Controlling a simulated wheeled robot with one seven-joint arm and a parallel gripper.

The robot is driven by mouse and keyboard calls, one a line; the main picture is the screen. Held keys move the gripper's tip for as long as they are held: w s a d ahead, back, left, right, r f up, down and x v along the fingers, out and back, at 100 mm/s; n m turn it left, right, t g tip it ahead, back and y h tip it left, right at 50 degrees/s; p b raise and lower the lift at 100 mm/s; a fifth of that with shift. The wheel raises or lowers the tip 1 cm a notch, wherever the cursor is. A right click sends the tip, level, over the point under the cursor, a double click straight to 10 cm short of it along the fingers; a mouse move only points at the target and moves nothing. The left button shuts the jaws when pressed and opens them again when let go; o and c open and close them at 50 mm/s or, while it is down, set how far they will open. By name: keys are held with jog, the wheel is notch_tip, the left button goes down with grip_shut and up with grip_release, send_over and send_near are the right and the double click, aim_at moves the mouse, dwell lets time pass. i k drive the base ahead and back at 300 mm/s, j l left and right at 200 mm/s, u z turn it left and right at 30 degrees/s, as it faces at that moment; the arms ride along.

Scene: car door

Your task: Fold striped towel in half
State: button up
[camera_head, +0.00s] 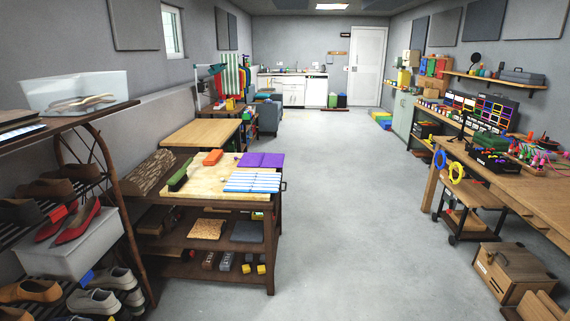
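A flat cloth-like piece with blue and white stripes (252,182) lies spread on the front right part of the wooden workbench top (208,187). It looks like a striped towel, but it is small in the view. Another cloth with green and white stripes (231,75) hangs upright far back on the left. My gripper is not in view.
A purple folded item (261,160), an orange block (213,157) and a green brush-like item (179,176) share the workbench top. A shoe rack (130,215) stands at the near left. The grey floor (345,200) to the right is open, with a long table (515,195) beyond.

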aim_at(239, 180)
jog(key=i, duration=1.9)
jog(key=i+l+u, duration=0.15)
jog(key=i+u, duration=0.3)
jog(key=i, duration=0.2)
jog(key=i+l+u, duration=0.45)
jog(key=i, duration=0.15)
jog(key=i+l+u, duration=0.9)
jog(key=l, duration=0.4)
jog(key=i+j, duration=0.05)
jog(key=i, duration=0.05)
